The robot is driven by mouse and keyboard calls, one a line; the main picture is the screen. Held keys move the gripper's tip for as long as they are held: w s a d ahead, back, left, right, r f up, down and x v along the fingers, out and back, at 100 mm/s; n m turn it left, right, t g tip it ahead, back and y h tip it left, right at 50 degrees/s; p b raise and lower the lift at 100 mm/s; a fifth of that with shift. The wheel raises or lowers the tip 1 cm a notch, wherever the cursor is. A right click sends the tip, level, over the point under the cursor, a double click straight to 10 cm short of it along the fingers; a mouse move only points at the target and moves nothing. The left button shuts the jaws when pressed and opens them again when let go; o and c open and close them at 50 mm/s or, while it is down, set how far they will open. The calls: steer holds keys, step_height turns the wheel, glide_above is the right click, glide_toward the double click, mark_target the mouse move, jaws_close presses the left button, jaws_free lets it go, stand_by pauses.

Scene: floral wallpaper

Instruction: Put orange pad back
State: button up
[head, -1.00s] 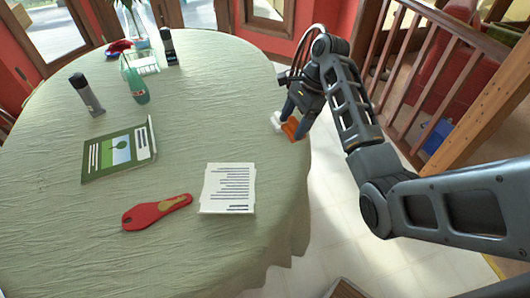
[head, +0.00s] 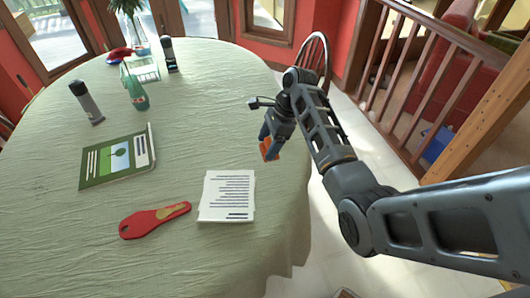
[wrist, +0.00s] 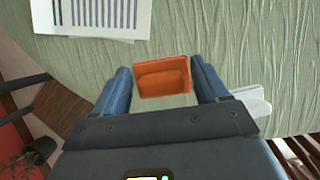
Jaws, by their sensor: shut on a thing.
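The orange pad (head: 269,150) is held at the end of my gripper (head: 268,138), over the right part of the table. In the wrist view the orange pad (wrist: 163,78) is a small block with a recessed face, between the two blue fingers of my gripper (wrist: 162,72). The fingers are shut on it. A white object (wrist: 254,100) lies beside the right finger in the wrist view, partly hidden by my gripper. I cannot tell what it is.
The round table (head: 150,260) has a green cloth. A printed paper (head: 227,195), red insole-like item (head: 155,219), green booklet (head: 118,157), grey bottle (head: 87,102), green bottle (head: 134,88) and dark bottle (head: 168,54) are on it. A chair (head: 313,60) and railing (head: 420,80) stand to the right.

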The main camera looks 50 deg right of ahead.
mark_target(265, 153)
steer(key=shift+w+a+f, duration=0.3)
steer(key=shift+w+f, duration=0.1)
steer(key=shift+f, duration=1.95)
steer(key=shift+f, duration=0.1)
steer(key=o, duration=1)
steer(key=v, duration=1.2)
